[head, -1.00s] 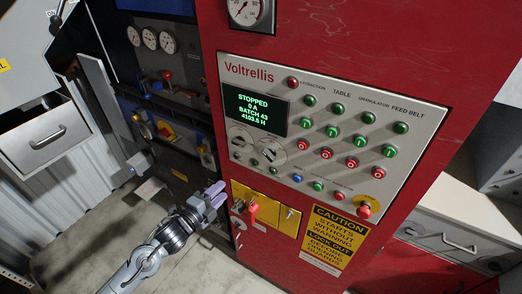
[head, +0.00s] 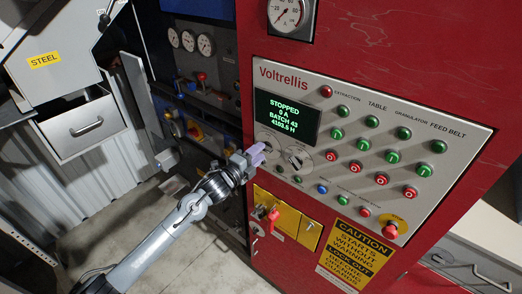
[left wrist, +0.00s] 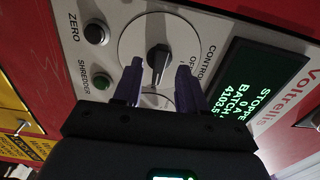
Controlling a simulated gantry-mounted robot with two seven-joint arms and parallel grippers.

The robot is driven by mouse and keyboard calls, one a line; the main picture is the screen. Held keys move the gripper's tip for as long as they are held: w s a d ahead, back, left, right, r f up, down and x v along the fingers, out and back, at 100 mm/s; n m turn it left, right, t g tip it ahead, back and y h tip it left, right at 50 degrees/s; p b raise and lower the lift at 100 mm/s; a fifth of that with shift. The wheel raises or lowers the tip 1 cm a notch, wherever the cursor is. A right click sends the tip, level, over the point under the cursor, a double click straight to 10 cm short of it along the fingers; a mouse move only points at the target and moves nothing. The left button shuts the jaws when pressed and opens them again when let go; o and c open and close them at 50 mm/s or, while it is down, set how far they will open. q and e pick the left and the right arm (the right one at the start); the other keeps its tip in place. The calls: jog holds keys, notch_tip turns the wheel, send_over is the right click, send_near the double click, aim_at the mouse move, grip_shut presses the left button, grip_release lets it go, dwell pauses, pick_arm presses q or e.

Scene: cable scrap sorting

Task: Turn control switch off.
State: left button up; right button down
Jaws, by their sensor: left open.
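The control switch (left wrist: 158,58) is a black rotary knob on a round pale dial, with the words CONTROL and OFF beside it in the left wrist view. My left gripper (left wrist: 159,70) is open, with one purple finger on each side of the knob; whether either finger touches it I cannot tell. The knob's exact setting is hard to read. In the head view my left gripper (head: 256,154) is at the panel's left end and partly covers the control switch dial (head: 266,140). My right gripper is in neither view.
A second rotary dial (head: 297,157) is close to the right of the gripper. The display (head: 287,116) above reads STOPPED. A red key-like handle (head: 272,215) sticks out from a yellow plate below. A red stop button (head: 390,230) is at lower right.

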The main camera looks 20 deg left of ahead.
pick_arm(q)
jog(key=shift+x, duration=0.95)
grip_shut()
